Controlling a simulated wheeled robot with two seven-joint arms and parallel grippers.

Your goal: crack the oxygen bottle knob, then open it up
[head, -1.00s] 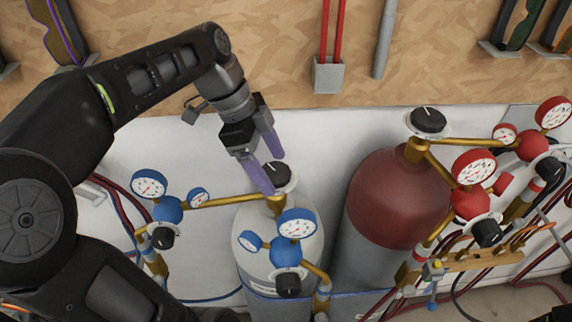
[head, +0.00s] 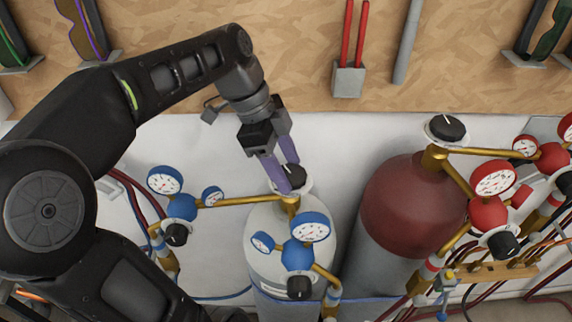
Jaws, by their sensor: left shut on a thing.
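The oxygen bottle (head: 262,235) is the pale grey one with blue gauges, in the middle of the head view. Its black knob (head: 297,173) sits on top of the brass valve, above a white disc. My left gripper (head: 289,176) comes down from above with its purple fingers around the knob and is shut on it. The fingers hide part of the knob, including most of its top. My right gripper is not in view.
A red-topped bottle (head: 408,205) with a black knob (head: 446,129) and red gauges (head: 493,179) stands to the right. Blue gauges (head: 311,227) and brass pipes flank the oxygen valve. A wooden board with hung tools is behind.

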